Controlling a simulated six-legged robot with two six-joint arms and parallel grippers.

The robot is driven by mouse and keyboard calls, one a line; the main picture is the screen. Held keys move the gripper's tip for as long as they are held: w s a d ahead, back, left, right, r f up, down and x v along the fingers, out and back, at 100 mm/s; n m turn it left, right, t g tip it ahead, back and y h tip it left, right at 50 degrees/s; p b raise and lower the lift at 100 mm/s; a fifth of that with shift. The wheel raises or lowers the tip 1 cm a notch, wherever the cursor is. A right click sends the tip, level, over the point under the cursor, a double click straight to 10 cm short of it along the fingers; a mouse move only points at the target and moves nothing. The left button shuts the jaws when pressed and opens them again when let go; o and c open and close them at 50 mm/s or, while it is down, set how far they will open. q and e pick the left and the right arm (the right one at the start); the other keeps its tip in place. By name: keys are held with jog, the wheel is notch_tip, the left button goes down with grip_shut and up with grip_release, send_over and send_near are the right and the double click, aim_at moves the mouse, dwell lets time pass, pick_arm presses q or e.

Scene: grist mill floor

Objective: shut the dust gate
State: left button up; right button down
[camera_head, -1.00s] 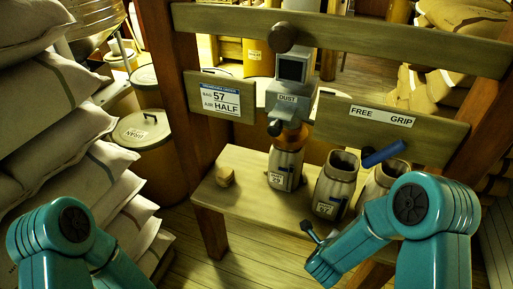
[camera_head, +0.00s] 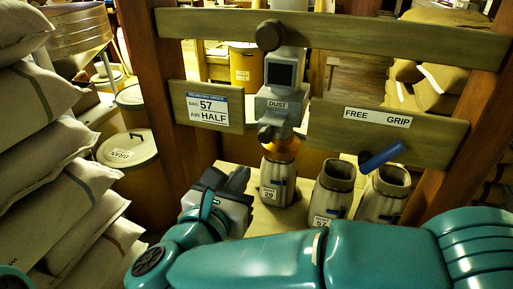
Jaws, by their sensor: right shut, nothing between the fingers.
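The grey dust gate spout (camera_head: 283,115), labelled DUST, hangs on the wooden frame in the middle of the head view. It has a dark square window above and a dark knob (camera_head: 266,132) low on its left front. A dark round knob (camera_head: 270,35) sits on the top rail above it. My right gripper (camera_head: 243,176) is shut and empty, below and left of the spout and apart from it, in front of the bench. My right arm crosses the bottom of the view from the right. My left gripper is out of view; only a sliver of that arm shows at lower left.
A sack labelled 29 (camera_head: 279,182) stands under the spout. Two open sacks (camera_head: 334,188) (camera_head: 384,193) stand to its right, near a blue handle (camera_head: 381,156). Boards read "BAG 57, AIR HALF" (camera_head: 207,105) and "FREE GRIP" (camera_head: 388,134). Stacked sacks (camera_head: 55,185) crowd the left.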

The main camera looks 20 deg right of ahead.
jog(key=p, duration=0.5)
send_near(264, 138)
jog(key=x, duration=0.6)
jog(key=shift+d+r, duration=0.1)
jog(key=shift+r, duration=0.1)
jog(key=shift+w+d+f, duration=0.15)
jog(key=shift+w, duration=0.2)
jog(key=shift+d+f, duration=0.1)
